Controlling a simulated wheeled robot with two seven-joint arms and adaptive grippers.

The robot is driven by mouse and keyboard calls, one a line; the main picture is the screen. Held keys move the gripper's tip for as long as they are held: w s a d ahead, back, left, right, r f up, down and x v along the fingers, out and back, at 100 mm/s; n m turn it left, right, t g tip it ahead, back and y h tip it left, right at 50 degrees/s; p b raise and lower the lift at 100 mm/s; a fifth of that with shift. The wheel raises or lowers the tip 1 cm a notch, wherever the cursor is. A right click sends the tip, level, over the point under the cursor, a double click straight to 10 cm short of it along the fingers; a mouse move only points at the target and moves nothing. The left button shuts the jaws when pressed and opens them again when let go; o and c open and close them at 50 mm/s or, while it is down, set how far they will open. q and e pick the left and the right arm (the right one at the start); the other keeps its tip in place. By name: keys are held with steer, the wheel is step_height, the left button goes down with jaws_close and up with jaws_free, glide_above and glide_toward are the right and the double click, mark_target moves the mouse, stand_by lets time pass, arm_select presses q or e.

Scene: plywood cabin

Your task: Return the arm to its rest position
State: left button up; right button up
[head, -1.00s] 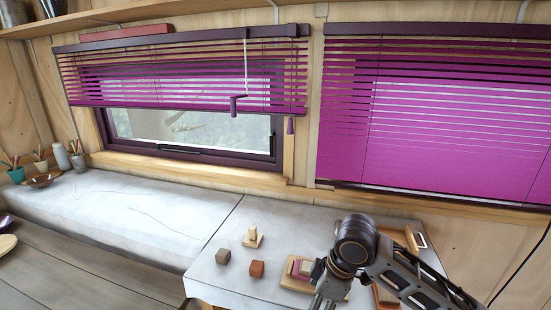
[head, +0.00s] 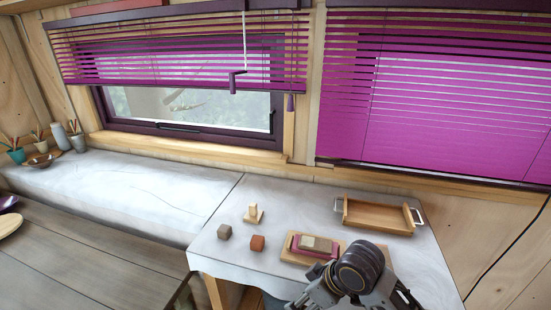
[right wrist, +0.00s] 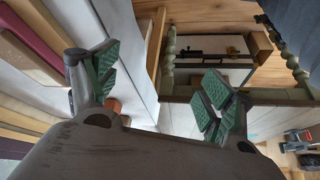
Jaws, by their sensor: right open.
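My right arm comes in from the lower right of the head view, with its dark round wrist joint (head: 360,268) in front of the white worktop (head: 215,262). Its fingertips are not clear in the head view. In the right wrist view my right gripper (right wrist: 160,85) is open, its green-padded fingers wide apart with nothing between them. My left gripper is not in view.
On the worktop are a stacked block set (head: 315,246), a wooden tray (head: 378,216) with white handles, a dark cube (head: 224,232), a reddish cube (head: 257,243) and a pale block piece (head: 253,214). The counter (head: 120,190) to the left is mostly clear.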

steer(key=s+d+f+m+h, duration=0.4)
steer(key=s+d+f+m, duration=0.55)
steer(key=d, duration=0.55)
step_height(320, 180, down, 33)
steer(key=s+n, duration=0.2)
steer(key=s, duration=0.1)
steer(key=s+d+f+g, duration=0.1)
steer(key=s+f, duration=0.9)
steer(key=s, duration=0.1)
steer(key=s+d+f+g, duration=0.1)
steer(key=s+d+f, duration=0.1)
steer(key=s+f, duration=0.9)
steer(key=shift+s+d, duration=0.25)
